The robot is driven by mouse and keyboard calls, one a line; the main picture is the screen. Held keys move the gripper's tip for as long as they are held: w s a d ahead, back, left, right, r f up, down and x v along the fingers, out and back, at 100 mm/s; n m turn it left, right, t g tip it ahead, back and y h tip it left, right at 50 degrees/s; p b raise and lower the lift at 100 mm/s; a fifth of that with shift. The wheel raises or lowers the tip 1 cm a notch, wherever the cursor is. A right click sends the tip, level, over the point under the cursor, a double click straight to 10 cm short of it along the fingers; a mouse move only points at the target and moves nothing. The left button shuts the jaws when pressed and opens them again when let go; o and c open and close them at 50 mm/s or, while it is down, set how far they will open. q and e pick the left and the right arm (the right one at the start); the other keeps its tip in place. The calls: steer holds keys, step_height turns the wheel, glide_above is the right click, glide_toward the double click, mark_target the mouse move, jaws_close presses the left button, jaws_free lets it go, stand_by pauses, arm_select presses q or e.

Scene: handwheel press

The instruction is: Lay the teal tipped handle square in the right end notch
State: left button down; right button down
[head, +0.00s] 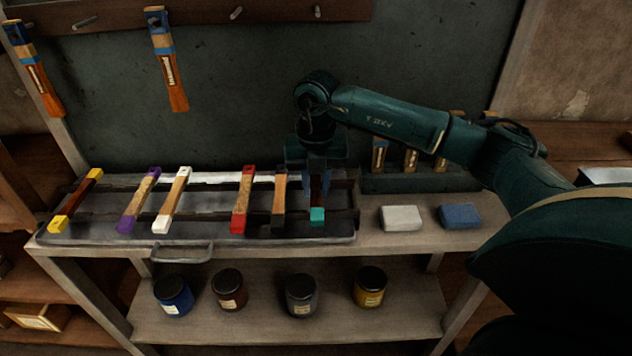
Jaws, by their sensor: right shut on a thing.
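The teal tipped handle (317,216) is at the right part of the notched rack (340,216) on the metal tray (140,238). Its teal end points toward the front and shows below my right gripper (317,186). My right gripper points down and is shut on this handle; the fingers and the arm's wrist hide its middle and far end. I cannot tell whether the handle rests in the right end notch or hangs just above it. My left gripper is not in view.
A dark tipped handle (279,200) lies close on the left, then red (242,200), white (172,200), purple (138,200) and yellow (76,200) tipped handles. Right of the tray are a whitish block (400,218) and a blue block (459,216). Brushes (166,60) hang behind.

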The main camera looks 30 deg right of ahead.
steer(key=shift+f, duration=0.2)
steer(key=shift+f+b, duration=0.45)
steer(key=c, duration=0.7)
jaws_free()
steer(key=shift+c, duration=0.2)
steer(key=shift+r, duration=0.1)
step_height(320, 180, up, 7)
steer(key=p, duration=0.5)
